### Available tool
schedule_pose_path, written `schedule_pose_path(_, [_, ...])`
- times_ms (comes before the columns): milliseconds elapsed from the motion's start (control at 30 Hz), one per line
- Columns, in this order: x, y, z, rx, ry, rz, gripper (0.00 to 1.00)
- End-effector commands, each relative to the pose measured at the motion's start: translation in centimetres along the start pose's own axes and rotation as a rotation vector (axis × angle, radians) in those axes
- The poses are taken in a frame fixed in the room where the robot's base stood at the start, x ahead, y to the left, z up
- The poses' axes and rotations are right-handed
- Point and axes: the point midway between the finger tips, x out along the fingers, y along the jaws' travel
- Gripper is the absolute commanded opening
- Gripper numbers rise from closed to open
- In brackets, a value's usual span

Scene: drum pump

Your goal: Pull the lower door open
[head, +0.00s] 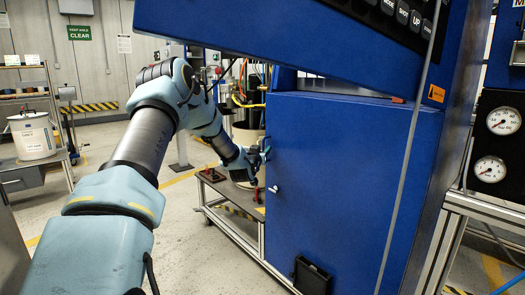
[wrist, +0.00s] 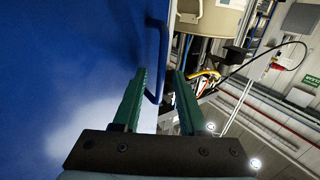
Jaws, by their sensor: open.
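The lower door (head: 335,180) is the large blue front panel of the cabinet, and it looks shut. Its blue bar handle (head: 267,148) is on the left edge, above a small light-coloured latch or lock (head: 274,189). My gripper (head: 260,158) is at the handle. In the wrist view, my gripper's green fingers (wrist: 160,80) are open. The handle (wrist: 164,45) runs down between them, with its lower end near the left finger. The left finger lies close along the door face (wrist: 70,70). I cannot tell whether either finger touches the handle.
The overhanging blue upper panel (head: 290,40) with buttons is above the door. A metal cart frame (head: 235,235) stands below and left of it. A gauge panel (head: 497,140) is at the right. Open floor (head: 185,255) lies left of the cart.

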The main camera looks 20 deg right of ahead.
Motion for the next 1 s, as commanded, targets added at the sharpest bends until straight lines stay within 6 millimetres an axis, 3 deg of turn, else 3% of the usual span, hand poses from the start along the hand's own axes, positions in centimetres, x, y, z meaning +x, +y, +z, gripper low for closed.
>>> schedule_pose_path(133, [-0.02, 0.00, -0.01, 0.000, 0.000, 0.000, 0.40])
schedule_pose_path(500, [-0.04, -0.03, -0.02, 0.000, 0.000, 0.000, 0.00])
schedule_pose_path(1000, [-0.04, -0.02, -0.03, 0.000, 0.000, 0.000, 0.00])
